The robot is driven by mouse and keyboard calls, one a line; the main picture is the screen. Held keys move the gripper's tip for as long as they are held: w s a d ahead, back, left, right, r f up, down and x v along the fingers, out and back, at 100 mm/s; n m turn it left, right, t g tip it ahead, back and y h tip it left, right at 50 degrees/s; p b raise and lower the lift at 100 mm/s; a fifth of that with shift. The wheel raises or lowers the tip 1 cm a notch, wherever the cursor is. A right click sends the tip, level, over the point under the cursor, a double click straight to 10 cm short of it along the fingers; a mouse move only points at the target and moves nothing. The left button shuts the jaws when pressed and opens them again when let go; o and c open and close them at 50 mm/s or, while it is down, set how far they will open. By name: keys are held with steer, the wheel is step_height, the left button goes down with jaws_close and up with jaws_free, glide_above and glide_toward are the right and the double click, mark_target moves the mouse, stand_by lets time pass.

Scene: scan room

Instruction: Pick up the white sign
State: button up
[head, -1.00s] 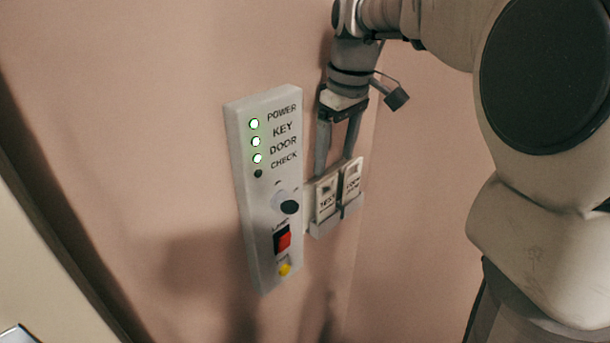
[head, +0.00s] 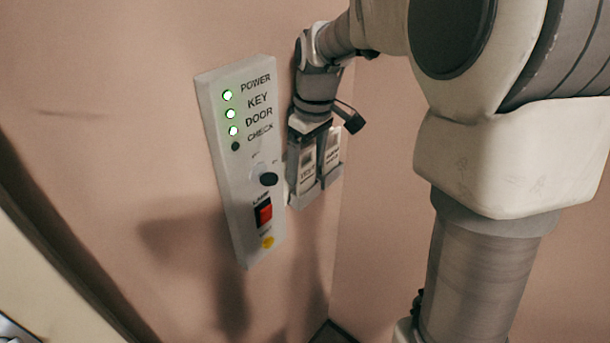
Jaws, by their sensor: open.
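Two small whitish signs with dark lettering stand side by side in a wall holder (head: 318,194) in the head view. They are the left sign (head: 306,174) and the right sign (head: 332,156). Their small print is not fully readable. My gripper (head: 309,157) points down from above, with its fingers down at the signs and its palm close over their top edges. It is open. The fingertips are partly hidden among the signs and holder, so I cannot tell whether they touch a sign.
A tall grey-white control panel (head: 222,155) is on the wall just left of the holder. It has green lights, a black knob (head: 269,179), a red switch (head: 264,212) and a yellow button (head: 267,242). The pink wall (head: 130,60) is otherwise clear.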

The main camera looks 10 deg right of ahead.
steer(key=c, duration=1.1)
steer(key=shift+r, duration=0.1)
